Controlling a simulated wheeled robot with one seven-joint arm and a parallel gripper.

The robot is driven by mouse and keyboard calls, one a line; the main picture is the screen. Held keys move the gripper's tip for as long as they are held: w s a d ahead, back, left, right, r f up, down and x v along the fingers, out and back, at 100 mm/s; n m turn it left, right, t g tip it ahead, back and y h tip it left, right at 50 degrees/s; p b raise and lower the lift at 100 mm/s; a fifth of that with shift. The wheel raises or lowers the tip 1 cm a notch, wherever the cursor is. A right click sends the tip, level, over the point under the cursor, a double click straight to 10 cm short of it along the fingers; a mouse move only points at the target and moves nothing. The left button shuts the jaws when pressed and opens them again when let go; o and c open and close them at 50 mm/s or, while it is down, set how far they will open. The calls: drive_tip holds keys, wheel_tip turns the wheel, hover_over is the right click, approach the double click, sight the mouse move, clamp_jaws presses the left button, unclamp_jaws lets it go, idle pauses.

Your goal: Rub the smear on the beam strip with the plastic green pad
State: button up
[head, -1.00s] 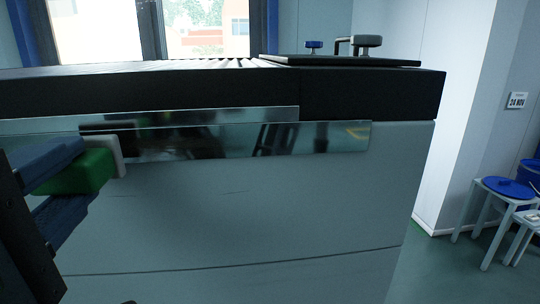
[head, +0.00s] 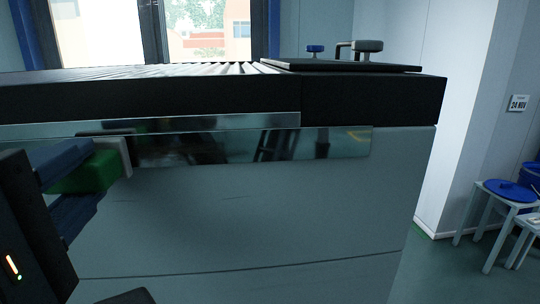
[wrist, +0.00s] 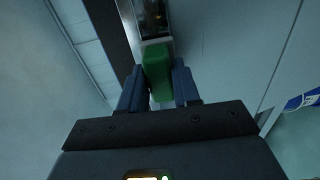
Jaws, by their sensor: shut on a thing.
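My gripper (head: 96,175) is shut on the green pad (head: 88,173), with one dark blue finger above it and one below. The pad has a pale front face, which overlaps the lower left of the shiny beam strip (head: 300,144) in the head view. The wrist view shows the pad (wrist: 157,72) between both fingers, with the strip (wrist: 153,20) just beyond it. I cannot tell whether the pad touches the strip. A dark patch and a faint yellowish mark show on the strip; I cannot tell smear from reflection.
The strip runs along the grey panel (head: 250,220), under a thick black edge (head: 370,97). A lidded black top with a grey knob (head: 369,46) is above right. A stool (head: 500,205) with blue items stands at far right. Floor there is open.

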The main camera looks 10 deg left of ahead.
drive_tip(key=shift+w+a, duration=0.1)
drive_tip(key=shift+w, duration=0.25)
drive_tip(key=shift+w+d+p, duration=0.15)
drive_tip(key=shift+d+p, duration=0.3)
drive_tip(key=shift+d, duration=0.5)
drive_tip(key=shift+w+d+p, duration=0.15)
drive_tip(key=shift+d+p, duration=0.3)
drive_tip(key=shift+d, duration=0.45)
drive_tip(key=shift+w+d+p, duration=0.25)
drive_tip(key=shift+d+p, duration=0.1)
drive_tip(key=shift+d, duration=0.4)
drive_tip(key=shift+w+d+p, duration=0.25)
drive_tip(key=shift+d+p, duration=0.1)
drive_tip(key=shift+d, duration=0.4)
drive_tip(key=shift+w+d+p, duration=0.3)
drive_tip(key=shift+d+p, duration=0.1)
drive_tip(key=shift+d, duration=0.9)
drive_tip(key=shift+w+d+p, duration=0.35)
drive_tip(key=shift+d, duration=0.95)
drive_tip(key=shift+w+d+p, duration=0.3)
drive_tip(key=shift+d+p, duration=0.1)
drive_tip(key=shift+d, duration=0.9)
